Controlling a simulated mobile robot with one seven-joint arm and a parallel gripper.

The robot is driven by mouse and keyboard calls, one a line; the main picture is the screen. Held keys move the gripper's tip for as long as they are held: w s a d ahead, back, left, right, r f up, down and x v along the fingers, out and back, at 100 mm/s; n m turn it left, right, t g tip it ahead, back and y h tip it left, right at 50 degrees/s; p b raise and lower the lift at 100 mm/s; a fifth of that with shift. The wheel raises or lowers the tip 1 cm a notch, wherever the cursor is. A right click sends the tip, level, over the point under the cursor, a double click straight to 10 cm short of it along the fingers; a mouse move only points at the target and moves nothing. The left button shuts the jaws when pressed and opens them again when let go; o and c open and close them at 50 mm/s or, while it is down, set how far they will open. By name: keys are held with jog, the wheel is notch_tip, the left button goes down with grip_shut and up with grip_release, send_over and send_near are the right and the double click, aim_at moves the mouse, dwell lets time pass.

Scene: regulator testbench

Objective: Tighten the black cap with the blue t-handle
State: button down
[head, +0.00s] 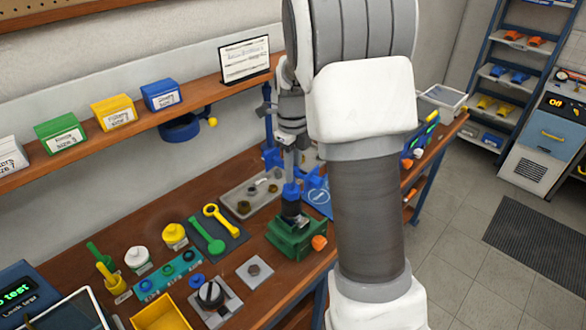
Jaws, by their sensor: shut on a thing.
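My gripper (290,178) is at the back middle of the bench, pointing down, small and partly hidden by my own arm. It is shut on the blue t-handle (291,192), of which only a small blue part shows below the fingers. Directly beneath is a dark piece that looks like the black cap (291,209), above the green vise-like fixture (294,236). I cannot tell from this view whether the handle is seated in the cap, or how tight the cap is.
Left of the fixture are a grey tray (238,206), a dark mat (226,247) with green and yellow wrenches, a black knob (211,294) on a plate, and a yellow bin (161,314). A blue stand (270,155) rises behind. An orange knob (319,243) sits at the fixture's right.

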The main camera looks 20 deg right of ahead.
jog(key=shift+f, duration=0.35)
dwell(0.9)
dwell(0.4)
jog(key=shift+m+p, duration=0.4)
jog(key=shift+m, duration=0.3)
jog(key=shift+m, duration=0.3)
jog(key=shift+m+p, duration=0.5)
jog(key=shift+a+m+p, duration=0.1)
jog(key=shift+m+p, duration=0.9)
jog(key=shift+m, duration=0.1)
jog(key=shift+a+m+p, duration=0.1)
jog(key=shift+m+p, duration=1.7)
jog(key=shift+p, duration=0.05)
dwell(0.3)
jog(key=shift+m, duration=0.4)
